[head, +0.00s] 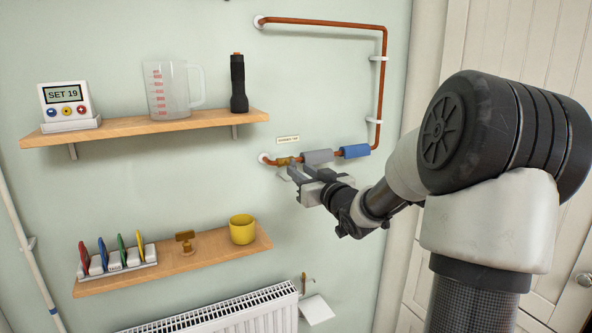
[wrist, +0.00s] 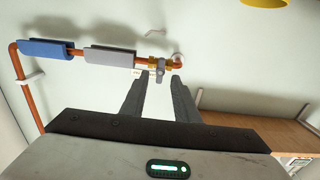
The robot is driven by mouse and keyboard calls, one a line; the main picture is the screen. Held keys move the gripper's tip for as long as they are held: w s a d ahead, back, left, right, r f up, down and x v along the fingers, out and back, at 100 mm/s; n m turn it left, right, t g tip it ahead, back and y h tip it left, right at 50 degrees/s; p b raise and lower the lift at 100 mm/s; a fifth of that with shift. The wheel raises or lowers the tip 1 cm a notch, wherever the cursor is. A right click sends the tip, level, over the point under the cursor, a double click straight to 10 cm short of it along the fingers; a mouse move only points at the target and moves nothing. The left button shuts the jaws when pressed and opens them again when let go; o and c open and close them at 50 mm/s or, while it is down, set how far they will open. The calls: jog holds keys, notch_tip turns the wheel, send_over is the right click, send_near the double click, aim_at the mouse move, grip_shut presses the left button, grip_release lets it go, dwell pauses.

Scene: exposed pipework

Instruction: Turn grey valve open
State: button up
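The valve (head: 284,161) is a brass fitting near the left end of the lower copper pipe run. In the wrist view the brass valve (wrist: 158,63) has a short grey handle (wrist: 160,72) that points across the pipe. My gripper (head: 297,174) is at the valve and partly hides it in the head view. In the wrist view my gripper (wrist: 158,78) is open, with a finger on each side of the handle's line. The gap between the fingers looks empty. I cannot tell how far the tips are from the handle or whether they touch it.
A grey sleeve (head: 317,157) and a blue sleeve (head: 355,151) cover the pipe right of the valve. The copper pipe (head: 381,90) rises at right. An upper shelf (head: 150,127) and a lower shelf (head: 180,262) hold items at left. A radiator (head: 230,312) is below.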

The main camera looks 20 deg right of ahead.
aim_at(294, 166)
jog(key=w, duration=0.3)
jog(key=shift+w+a, duration=0.1)
jog(key=shift+w, duration=0.2)
grip_shut()
